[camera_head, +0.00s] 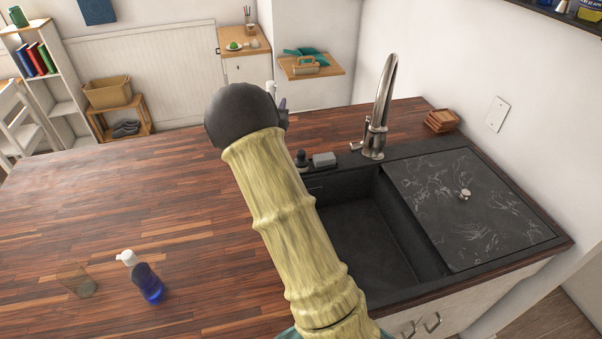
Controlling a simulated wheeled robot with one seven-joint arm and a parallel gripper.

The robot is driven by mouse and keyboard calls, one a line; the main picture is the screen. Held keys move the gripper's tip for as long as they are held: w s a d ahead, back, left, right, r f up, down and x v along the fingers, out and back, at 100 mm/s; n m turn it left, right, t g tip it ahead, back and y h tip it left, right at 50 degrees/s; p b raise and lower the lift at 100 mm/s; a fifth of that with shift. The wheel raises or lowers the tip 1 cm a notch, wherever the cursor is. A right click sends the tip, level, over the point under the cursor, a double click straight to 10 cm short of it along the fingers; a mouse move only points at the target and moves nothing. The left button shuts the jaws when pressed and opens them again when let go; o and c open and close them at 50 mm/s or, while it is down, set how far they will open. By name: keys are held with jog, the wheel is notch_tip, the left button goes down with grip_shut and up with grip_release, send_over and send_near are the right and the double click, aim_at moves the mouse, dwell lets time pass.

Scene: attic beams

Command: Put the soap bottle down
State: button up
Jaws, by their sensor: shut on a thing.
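My arm reaches up over the counter, and its dark round wrist hides most of my gripper (283,104). Only a small dark part of the gripper shows at the wrist's right side. A small white tip, like a pump top, of the soap bottle (271,88) shows just above it. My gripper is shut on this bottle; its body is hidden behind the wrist. Another bottle, with blue liquid and a white pump (148,283), stands on the wooden counter (150,205) at the lower left.
A clear glass (77,281) stands left of the blue bottle. The black sink (365,235) with a tall faucet (378,110) and a marbled cover (460,200) is on the right. A grey sponge (324,160) lies behind the sink. The counter's left and middle are mostly clear.

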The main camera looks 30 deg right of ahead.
notch_tip(320, 180, down, 4)
jog(key=b, duration=0.3)
jog(key=shift+w, duration=0.1)
jog(key=shift+f+p, duration=0.7)
jog(key=shift+f, duration=2.15)
jog(key=shift+f, duration=0.1)
jog(key=shift+f+p, duration=0.5)
jog(key=shift+f, duration=1.5)
jog(key=shift+f, duration=0.15)
jog(key=o, duration=1.1)
jog(key=shift+c, duration=0.2)
